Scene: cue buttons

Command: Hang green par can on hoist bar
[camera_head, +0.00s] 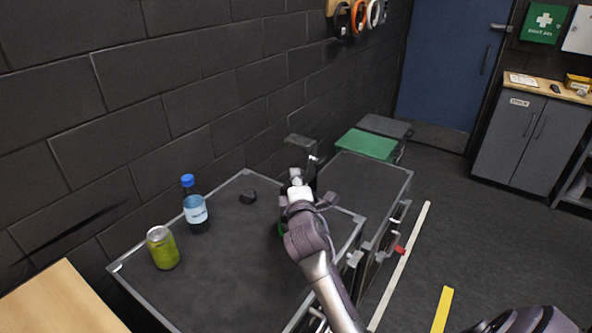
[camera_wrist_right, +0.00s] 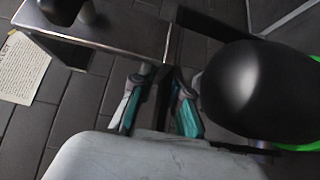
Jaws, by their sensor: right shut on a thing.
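My right gripper (camera_head: 297,178) is over the back right of the dark flight-case top (camera_head: 225,275). The right wrist view shows its two teal-padded fingers (camera_wrist_right: 158,105) shut on a thin dark part between them. Beside them, to the right, is a large round black body (camera_wrist_right: 245,85) with a bright green rim, which looks like the green par can. In the head view only a sliver of green (camera_head: 281,230) shows beside my arm, which hides the rest. I cannot make out the hoist bar for certain. My left gripper is not in view.
A second dark case (camera_head: 365,185) and a green-topped box (camera_head: 366,144) are beyond. A brick wall runs along the left; floor is open at right.

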